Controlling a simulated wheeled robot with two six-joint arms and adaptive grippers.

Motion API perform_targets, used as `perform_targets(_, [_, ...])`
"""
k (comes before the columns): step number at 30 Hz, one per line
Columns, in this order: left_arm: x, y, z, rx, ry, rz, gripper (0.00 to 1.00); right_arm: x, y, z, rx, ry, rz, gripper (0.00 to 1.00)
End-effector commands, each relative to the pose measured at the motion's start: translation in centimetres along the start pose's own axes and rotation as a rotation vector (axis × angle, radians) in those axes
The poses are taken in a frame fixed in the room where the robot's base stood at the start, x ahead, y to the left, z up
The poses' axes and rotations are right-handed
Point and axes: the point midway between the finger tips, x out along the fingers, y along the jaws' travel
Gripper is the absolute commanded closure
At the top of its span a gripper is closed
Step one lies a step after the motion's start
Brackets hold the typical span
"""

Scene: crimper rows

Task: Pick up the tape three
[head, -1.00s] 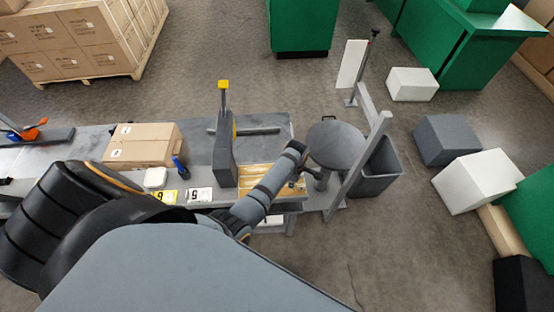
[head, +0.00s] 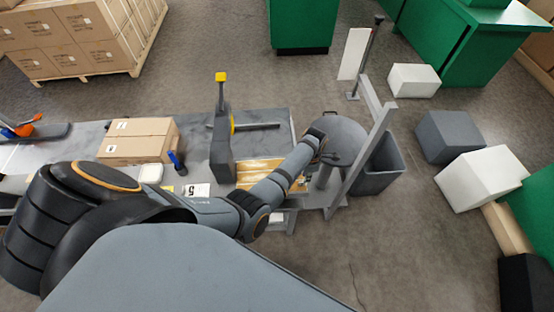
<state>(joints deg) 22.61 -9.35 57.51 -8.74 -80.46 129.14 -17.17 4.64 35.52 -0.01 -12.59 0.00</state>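I cannot make out a tape marked three in the head view. My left arm reaches across the bench to the right, and its gripper end (head: 326,153) is over the near edge of the round grey stool-like stand (head: 345,138). The fingers are small and dark, and I cannot tell whether they are open or shut or hold anything. My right gripper is not in view. A small blue-handled item (head: 177,160) is beside the cardboard box (head: 138,141) on the bench. A card with a 5 (head: 195,190) lies near the front edge.
The grey bench (head: 80,135) carries a yellow-topped upright post (head: 222,140), a white block (head: 150,173) and an orange-and-blue item (head: 20,130). A slanted grey frame (head: 368,150) and a grey bin (head: 380,170) stand at its right end.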

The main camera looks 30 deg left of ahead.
Motion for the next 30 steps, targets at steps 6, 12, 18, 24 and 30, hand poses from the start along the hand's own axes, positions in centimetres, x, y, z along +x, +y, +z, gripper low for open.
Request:
perform_targets(6, [3.4,-0.3,-0.6,0.0,0.002,-0.001,0.84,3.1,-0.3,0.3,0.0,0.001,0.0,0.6])
perform_targets(12, [5.4,-0.4,-0.6,0.0,0.001,-0.001,0.84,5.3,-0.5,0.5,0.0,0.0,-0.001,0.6])
perform_targets(18, [5.0,-0.4,-0.6,0.0,0.0,-0.001,0.84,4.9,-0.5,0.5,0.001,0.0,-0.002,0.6])
perform_targets(24, [5.0,-0.4,-0.6,0.0,0.0,-0.001,1.0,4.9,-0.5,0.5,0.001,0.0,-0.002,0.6])
perform_targets(30, [5.0,-0.4,-0.6,0.0,0.0,-0.001,1.0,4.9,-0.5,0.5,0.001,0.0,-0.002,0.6])
